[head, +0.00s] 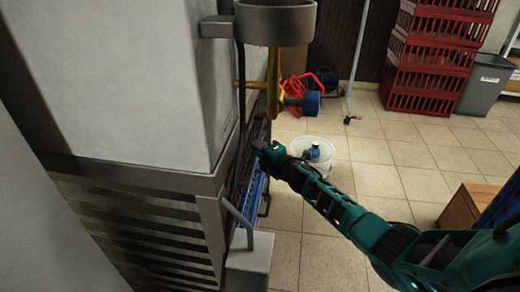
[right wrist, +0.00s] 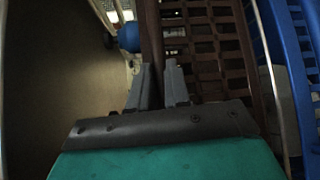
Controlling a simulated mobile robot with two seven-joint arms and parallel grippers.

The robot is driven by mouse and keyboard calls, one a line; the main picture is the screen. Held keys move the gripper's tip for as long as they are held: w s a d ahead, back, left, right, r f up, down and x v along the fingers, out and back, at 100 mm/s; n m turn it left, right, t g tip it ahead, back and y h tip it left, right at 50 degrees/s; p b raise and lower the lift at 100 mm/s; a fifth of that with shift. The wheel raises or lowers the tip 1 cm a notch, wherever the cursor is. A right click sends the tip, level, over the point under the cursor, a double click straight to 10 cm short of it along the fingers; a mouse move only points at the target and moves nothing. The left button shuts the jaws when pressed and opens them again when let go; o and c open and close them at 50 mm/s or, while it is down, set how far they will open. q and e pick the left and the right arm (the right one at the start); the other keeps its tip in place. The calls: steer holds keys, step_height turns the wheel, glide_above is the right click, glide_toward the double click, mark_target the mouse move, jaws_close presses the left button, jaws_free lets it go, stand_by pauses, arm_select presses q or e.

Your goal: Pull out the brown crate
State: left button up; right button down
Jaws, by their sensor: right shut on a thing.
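The brown crate (right wrist: 205,38) shows in the right wrist view as dark brown lattice, with a smooth upright brown edge at its left. My right gripper (right wrist: 160,78) is shut on that brown edge, one grey finger on each side of it. In the head view my teal right arm reaches in from the right, and its gripper (head: 264,150) is at the narrow dark opening beside the grey cabinet. The crate is mostly hidden there by the gripper and the cabinet side. My left gripper is not in view.
A blue crate (head: 251,198) sits just below the gripper. A white bucket (head: 312,152) stands close to my right arm. Red crates (head: 430,60) are stacked at the back, beside a grey bin (head: 485,82). The tiled floor between is clear.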

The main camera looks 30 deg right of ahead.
stand_by(0.4)
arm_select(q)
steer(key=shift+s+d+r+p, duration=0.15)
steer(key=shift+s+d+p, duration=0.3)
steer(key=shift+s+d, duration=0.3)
arm_select(e)
steer(key=s+d, duration=0.7)
steer(key=d, duration=0.3)
steer(key=s+d, duration=0.8)
steer(key=d, duration=0.2)
steer(key=shift+d, duration=0.2)
steer(key=shift+s, duration=0.1)
steer(key=c, duration=1.1)
jaws_free()
steer(key=shift+a, duration=0.1)
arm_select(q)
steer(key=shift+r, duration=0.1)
arm_select(e)
steer(key=shift+s, duration=0.1)
